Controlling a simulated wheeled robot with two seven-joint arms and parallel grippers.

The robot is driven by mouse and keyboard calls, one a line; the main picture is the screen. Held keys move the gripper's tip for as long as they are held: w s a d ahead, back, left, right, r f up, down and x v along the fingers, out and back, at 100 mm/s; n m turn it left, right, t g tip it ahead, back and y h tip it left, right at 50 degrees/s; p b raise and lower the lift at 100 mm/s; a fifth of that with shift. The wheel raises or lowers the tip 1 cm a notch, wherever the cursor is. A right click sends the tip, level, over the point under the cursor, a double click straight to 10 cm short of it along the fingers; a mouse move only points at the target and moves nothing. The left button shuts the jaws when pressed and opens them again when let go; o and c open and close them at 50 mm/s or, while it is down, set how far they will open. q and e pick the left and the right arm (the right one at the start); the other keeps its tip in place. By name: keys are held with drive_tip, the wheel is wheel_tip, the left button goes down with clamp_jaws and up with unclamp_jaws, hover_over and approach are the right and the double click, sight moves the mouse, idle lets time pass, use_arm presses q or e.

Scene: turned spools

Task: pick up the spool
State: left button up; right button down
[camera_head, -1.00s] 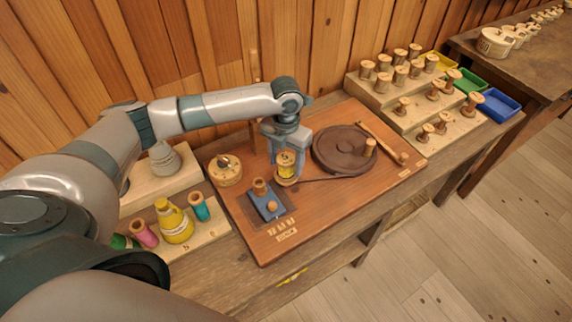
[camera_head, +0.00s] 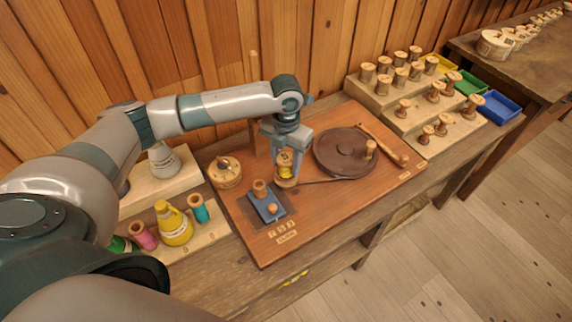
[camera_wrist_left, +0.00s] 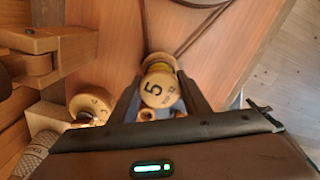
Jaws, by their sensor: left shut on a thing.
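The spool (camera_head: 286,170) is wooden with yellow thread around its middle. My left gripper (camera_head: 287,166) points down over the wooden board and is shut on the spool, one finger on each side. The spool stands upright; I cannot tell whether its foot touches what is under it. My right gripper is not in view.
A dark round disc (camera_head: 345,152) lies right of the spool. A blue block (camera_head: 266,206) with wooden pegs is in front, and a round wooden box (camera_head: 225,173) is to the left. A stepped rack (camera_head: 392,98) of spools stands at the back right.

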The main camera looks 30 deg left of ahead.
sight(288, 160)
use_arm(q)
drive_tip(key=shift+r, duration=0.45)
drive_tip(key=shift+d+r+b, duration=0.2)
drive_tip(key=shift+r+b, duration=0.25)
drive_tip(key=shift+r, duration=0.2)
drive_tip(key=shift+d+r+b, duration=0.15)
drive_tip(key=shift+r+b, duration=0.25)
drive_tip(key=shift+r, duration=0.2)
drive_tip(key=s+d+r+b, duration=0.3)
drive_tip(key=d+r, duration=0.3)
drive_tip(key=d, duration=0.4)
drive_tip(key=shift+s+d+r, duration=0.2)
drive_tip(key=shift+s+r, duration=0.15)
drive_tip(key=shift+r, duration=0.05)
